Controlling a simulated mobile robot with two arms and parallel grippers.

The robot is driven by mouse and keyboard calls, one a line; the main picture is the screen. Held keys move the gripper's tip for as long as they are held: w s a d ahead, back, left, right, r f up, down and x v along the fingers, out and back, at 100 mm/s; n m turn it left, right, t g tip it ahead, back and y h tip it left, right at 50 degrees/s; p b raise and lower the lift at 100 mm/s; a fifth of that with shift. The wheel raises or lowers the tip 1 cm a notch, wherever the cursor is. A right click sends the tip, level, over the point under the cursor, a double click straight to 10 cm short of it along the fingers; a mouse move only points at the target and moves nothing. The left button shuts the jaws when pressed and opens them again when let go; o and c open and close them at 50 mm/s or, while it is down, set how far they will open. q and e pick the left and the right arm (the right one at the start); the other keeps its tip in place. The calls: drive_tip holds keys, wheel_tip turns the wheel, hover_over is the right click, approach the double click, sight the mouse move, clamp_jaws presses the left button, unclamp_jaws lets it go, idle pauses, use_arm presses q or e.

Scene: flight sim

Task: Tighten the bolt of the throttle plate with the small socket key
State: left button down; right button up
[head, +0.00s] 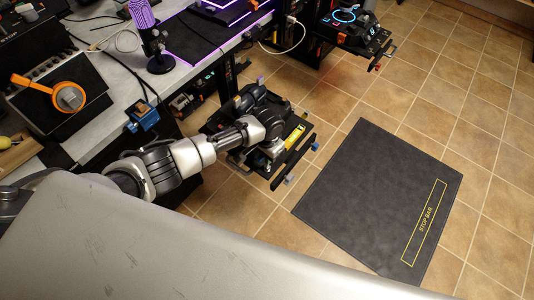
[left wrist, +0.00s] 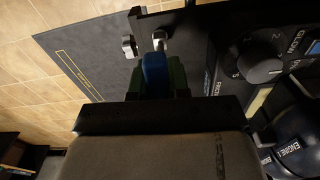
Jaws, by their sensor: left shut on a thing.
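The small socket key, a blue-handled piece (left wrist: 155,72), is held between the dark green finger pads of my left gripper (left wrist: 157,82) in the left wrist view; its tip is hidden or too dark to make out. In the head view my left gripper (head: 267,158) is over the dark throttle unit beside the desk, partly covered by my own arm. The wrist view shows the throttle panel's black knob (left wrist: 260,62) and an "ENGINE 1" lever (left wrist: 292,148) at right. I cannot make out the bolt. My right gripper is not in view.
The desk (head: 100,95) with a microphone (head: 152,38) lies left. A dark "STOP BAR" mat (head: 365,190) covers the tiled floor at right, otherwise clear. Another dark rig (head: 350,40) stands at the back.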

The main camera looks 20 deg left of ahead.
use_arm(q)
drive_tip(key=shift+m, duration=0.8)
drive_tip(key=shift+p, duration=0.3)
drive_tip(key=shift+m, duration=0.6)
drive_tip(key=shift+n+p, duration=0.4)
drive_tip(key=shift+r, duration=0.1)
drive_tip(key=shift+r+p, duration=2.2)
drive_tip(key=shift+p, duration=0.2)
